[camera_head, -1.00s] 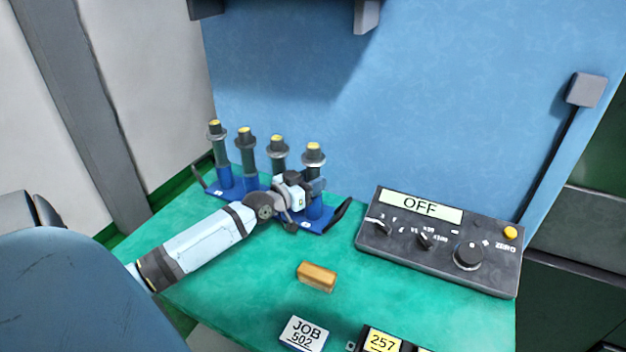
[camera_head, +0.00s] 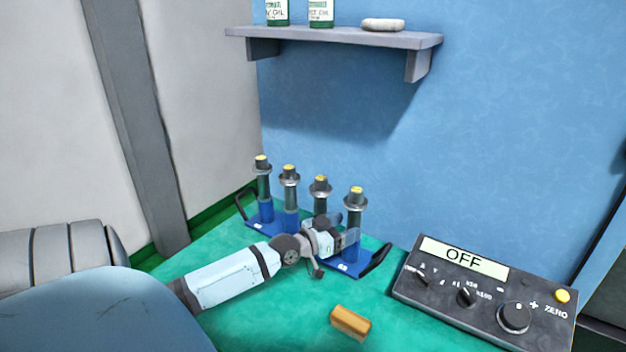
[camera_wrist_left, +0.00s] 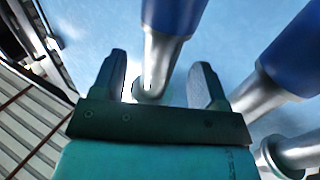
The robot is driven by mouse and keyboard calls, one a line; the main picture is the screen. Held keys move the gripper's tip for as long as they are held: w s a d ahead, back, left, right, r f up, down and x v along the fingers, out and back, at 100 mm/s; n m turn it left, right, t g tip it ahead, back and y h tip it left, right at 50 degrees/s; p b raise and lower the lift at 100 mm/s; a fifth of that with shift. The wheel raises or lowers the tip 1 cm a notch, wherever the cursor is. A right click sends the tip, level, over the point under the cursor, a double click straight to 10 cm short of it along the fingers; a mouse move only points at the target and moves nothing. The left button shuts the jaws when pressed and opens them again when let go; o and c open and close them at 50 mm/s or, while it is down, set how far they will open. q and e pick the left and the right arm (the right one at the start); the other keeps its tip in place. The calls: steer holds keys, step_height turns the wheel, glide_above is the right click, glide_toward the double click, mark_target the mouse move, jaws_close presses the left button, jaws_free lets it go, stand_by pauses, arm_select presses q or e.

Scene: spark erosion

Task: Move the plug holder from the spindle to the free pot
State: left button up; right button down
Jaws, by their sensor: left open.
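A blue rack (camera_head: 343,269) stands at the back of the green bench. Several dark holders with yellow tops stand upright in its row of blue pots; the rightmost plug holder (camera_head: 356,200) is nearest my left gripper (camera_head: 346,240). That gripper is open at the rightmost pot, low on the holder. In the left wrist view, a silver shaft (camera_wrist_left: 158,62) shows between the open fingers of my left gripper (camera_wrist_left: 162,80); I cannot tell whether they touch it. I see no empty pot, and I cannot make out the spindle. My right gripper is not in view.
A control box (camera_head: 485,295) reading OFF stands at the right. An orange-brown block (camera_head: 350,322) lies on the green bench (camera_head: 260,325) in front of the rack. A grey shelf (camera_head: 340,39) with cans and a white item hangs above on the blue wall.

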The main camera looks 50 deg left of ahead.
arm_select(q)
steer(key=s+a, duration=0.1)
steer(key=s, duration=0.9)
steer(key=shift+s+a, duration=0.2)
steer(key=shift+s, duration=0.15)
